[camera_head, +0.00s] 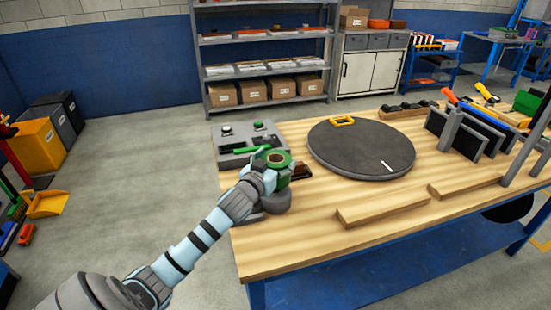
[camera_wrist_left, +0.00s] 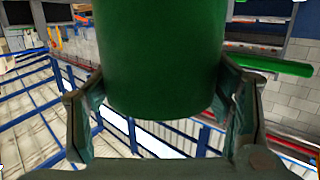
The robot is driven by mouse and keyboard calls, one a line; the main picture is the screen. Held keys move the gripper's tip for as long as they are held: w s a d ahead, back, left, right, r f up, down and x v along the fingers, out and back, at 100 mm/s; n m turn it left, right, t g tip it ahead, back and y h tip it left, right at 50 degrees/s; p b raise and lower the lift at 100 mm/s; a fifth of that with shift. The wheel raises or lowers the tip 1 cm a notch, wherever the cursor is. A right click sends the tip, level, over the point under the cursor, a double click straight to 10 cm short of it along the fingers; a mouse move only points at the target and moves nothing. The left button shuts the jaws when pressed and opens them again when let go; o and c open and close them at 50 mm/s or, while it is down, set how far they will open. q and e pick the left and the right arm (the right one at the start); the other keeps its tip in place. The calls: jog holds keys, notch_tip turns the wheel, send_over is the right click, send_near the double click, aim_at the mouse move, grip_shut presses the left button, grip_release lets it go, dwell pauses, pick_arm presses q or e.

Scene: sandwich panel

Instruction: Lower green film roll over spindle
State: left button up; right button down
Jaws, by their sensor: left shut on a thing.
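The green film roll (camera_head: 280,158) is upright, with its round tan core facing up, near the left end of the wooden workbench. My left gripper (camera_head: 267,171) is shut on its side. In the left wrist view the green roll (camera_wrist_left: 165,60) fills the space between both fingers (camera_wrist_left: 155,92). A grey round base (camera_head: 276,204) shows just below the roll and gripper in the head view. No spindle post can be made out; I cannot tell whether the roll is around one or above it. My right gripper is not in view.
A grey panel (camera_head: 227,143) with buttons and a green bar stands behind the roll. Wooden strips (camera_head: 381,210) lie near the front edge. Dark upright panels (camera_head: 470,133) stand farther right.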

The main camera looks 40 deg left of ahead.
pick_arm(q)
jog(key=shift+f, duration=0.4)
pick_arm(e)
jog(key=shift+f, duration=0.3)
pick_arm(q)
jog(key=o, duration=1.4)
jog(key=shift+s, duration=0.1)
jog(key=v, duration=1.2)
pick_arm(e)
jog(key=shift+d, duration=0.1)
